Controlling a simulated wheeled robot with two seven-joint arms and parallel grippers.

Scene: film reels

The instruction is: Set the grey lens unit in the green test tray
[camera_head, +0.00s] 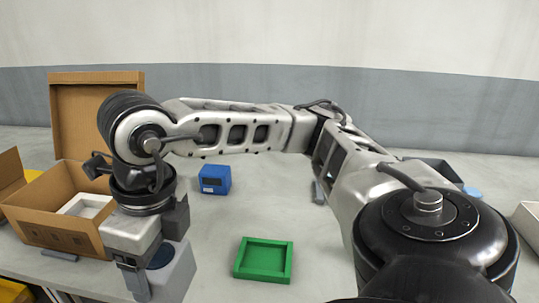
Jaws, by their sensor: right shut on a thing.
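The green test tray (237,271) lies on the table at the lower middle and looks empty. My right arm reaches across from the right, and its gripper (150,258) points down at the lower left. It is shut on the grey lens unit (178,277), a grey block with a dark blue round face partly covered by the gripper. The lens unit is left of the tray and apart from it. Whether it touches the table cannot be told. My left gripper is not in view.
An open cardboard box (45,229) with a white insert (85,204) stands left of the gripper. A blue box (215,179) stands behind the tray. A small grey object (318,193) lies near my arm. A pale box (528,220) is at the right edge. The table around the tray is clear.

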